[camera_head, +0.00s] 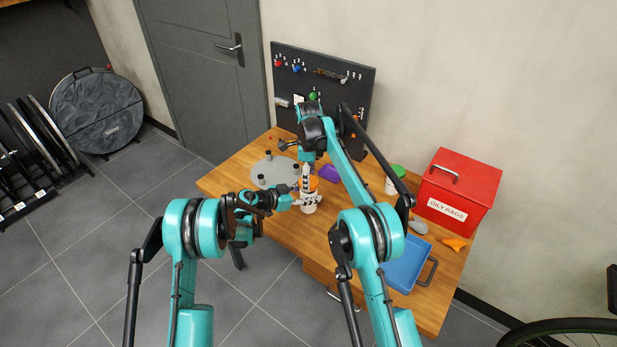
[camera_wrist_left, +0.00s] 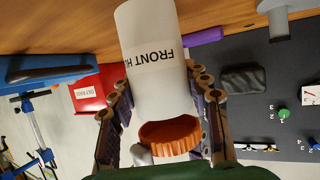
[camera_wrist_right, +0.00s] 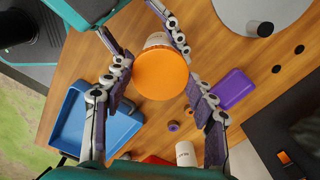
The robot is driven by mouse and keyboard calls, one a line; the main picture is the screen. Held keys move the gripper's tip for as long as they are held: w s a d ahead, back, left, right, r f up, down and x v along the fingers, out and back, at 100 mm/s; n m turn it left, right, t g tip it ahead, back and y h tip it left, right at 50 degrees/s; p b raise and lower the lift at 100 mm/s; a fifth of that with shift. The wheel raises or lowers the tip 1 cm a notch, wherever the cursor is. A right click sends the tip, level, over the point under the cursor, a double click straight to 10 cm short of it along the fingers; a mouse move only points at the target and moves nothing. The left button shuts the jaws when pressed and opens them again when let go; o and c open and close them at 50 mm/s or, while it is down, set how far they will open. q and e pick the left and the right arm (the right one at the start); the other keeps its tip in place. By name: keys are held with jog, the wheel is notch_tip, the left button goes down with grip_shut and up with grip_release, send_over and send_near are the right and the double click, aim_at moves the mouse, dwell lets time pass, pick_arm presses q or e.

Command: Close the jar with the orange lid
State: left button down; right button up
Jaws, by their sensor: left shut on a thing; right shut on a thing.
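The white jar (camera_head: 309,203) stands at the table's near edge, with printed text on its side. In the left wrist view the jar (camera_wrist_left: 152,55) is between the fingers of my left gripper (camera_wrist_left: 160,110), which is shut on it. The orange lid (camera_wrist_right: 162,74) is at the jar's mouth; its ridged rim shows in the left wrist view (camera_wrist_left: 170,135). I cannot tell whether it is seated or threaded. My right gripper (camera_wrist_right: 158,88) is above the jar, its fingers shut on the lid from both sides. In the head view my left gripper (camera_head: 291,200) comes from the left.
A blue tray (camera_head: 404,264) and a red oily-rags bin (camera_head: 458,190) are on the right. A green-lidded jar (camera_head: 395,178) and a purple box (camera_wrist_right: 233,89) are nearby. A grey round plate (camera_head: 272,171) lies left of the jar. A dark pegboard (camera_head: 345,92) stands behind.

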jog(key=shift+f, duration=0.9)
jog(key=shift+f, duration=0.6)
jog(key=shift+f, duration=0.1)
jog(key=shift+c, duration=0.2)
jog(key=shift+f, duration=0.15)
jog(key=shift+c, duration=1)
jog(key=shift+s+r+t, duration=0.1)
jog(key=shift+r+t, duration=0.3)
